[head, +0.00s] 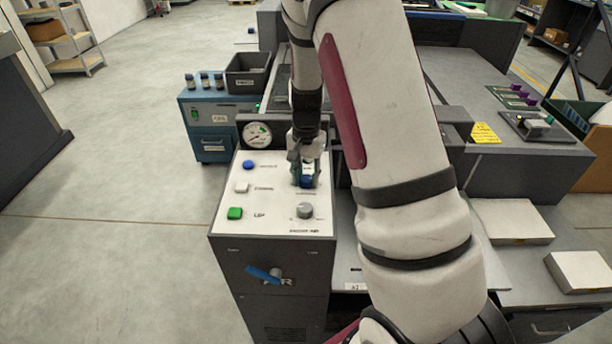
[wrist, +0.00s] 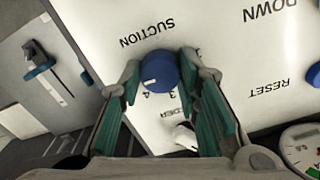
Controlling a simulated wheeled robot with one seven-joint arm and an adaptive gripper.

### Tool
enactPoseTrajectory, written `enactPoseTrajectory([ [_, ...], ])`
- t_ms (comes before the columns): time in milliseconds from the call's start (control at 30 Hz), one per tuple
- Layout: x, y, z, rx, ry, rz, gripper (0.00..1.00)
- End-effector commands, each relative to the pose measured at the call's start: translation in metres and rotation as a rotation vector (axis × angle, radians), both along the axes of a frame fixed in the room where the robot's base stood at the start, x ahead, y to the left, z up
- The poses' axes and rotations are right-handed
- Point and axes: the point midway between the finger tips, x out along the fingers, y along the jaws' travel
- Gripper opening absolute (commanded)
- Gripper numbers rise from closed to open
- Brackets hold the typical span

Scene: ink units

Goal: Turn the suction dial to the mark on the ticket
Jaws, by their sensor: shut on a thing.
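The blue suction dial (wrist: 158,70) sits on the white panel (wrist: 95,25) beside the printed word SUCTION. A pale line shows on its lower side, towards the printed 3 and 4; the exact setting is hard to read. My gripper (wrist: 160,72) is shut on the dial, with a teal pad on either side. In the head view my gripper (head: 305,178) reaches down onto the panel, and the dial (head: 306,182) shows partly between the fingers. A yellow paper (head: 484,133) lies on the machine at right; its writing is unreadable and I cannot tell whether it is the ticket.
A grey knob (head: 305,210) stands close in front of the dial. Blue (head: 249,165), white (head: 241,188) and green (head: 235,213) buttons line the panel's left side.

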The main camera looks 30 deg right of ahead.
Motion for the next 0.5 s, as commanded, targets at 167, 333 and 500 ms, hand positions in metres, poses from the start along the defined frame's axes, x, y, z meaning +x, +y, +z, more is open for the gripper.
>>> enactPoseTrajectory([
  [167,0.0006,0.0008,-0.0001,0.001,-0.001,-0.027,0.03],
  [333,0.0005,0.0007,0.0,0.001,-0.001,-0.033,0.03],
  [500,0.0006,0.0008,0.0,0.001,-0.001,-0.032,0.03],
])
